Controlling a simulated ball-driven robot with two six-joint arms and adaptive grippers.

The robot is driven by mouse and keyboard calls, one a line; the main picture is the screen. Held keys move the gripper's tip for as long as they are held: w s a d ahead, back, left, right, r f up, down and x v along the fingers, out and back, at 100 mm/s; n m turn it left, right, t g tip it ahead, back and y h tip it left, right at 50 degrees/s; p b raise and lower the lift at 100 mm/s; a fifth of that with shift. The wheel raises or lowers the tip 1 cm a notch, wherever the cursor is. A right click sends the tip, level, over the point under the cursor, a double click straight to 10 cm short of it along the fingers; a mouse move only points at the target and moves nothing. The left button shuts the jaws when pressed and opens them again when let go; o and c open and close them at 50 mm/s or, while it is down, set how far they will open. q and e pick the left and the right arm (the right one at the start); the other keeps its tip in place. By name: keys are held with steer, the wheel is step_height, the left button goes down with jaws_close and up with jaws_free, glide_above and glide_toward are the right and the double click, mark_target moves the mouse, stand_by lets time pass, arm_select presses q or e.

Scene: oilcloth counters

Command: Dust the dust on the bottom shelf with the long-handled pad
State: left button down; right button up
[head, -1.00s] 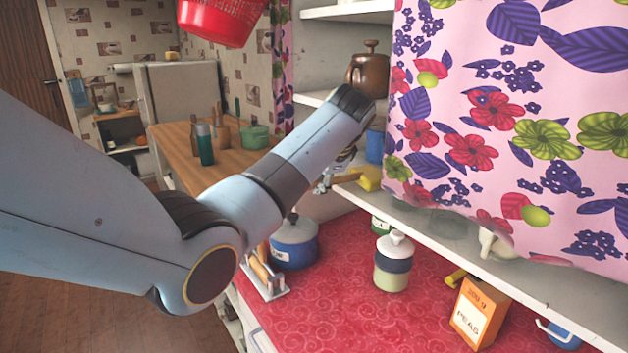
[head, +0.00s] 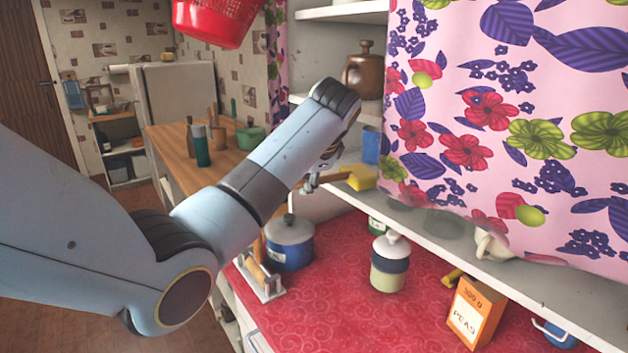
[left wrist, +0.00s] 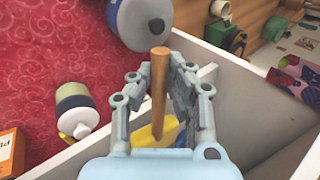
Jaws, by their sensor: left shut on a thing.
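My left gripper (head: 312,182) is shut on the wooden handle of the long-handled pad (head: 362,177). The yellow pad end is at the left end of the bottom shelf (head: 520,278), near a blue cup; I cannot tell whether it touches the shelf. In the left wrist view the handle (left wrist: 158,85) stands between the fingers of the gripper (left wrist: 162,95), with the yellow pad partly hidden behind them. Greyish dust patches (head: 445,226) lie on the shelf by the curtain's lower edge. My right gripper is not in view.
A flowered curtain (head: 500,110) hides much of the shelves. A blue cup (head: 371,146) and a white teapot (head: 490,243) stand on the bottom shelf. Below, the red counter holds a blue pot (head: 290,245), a jar (head: 390,265) and an orange box (head: 476,312).

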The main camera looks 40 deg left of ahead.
arm_select(q)
steer(key=s+a, duration=0.3)
steer(key=s, duration=0.8)
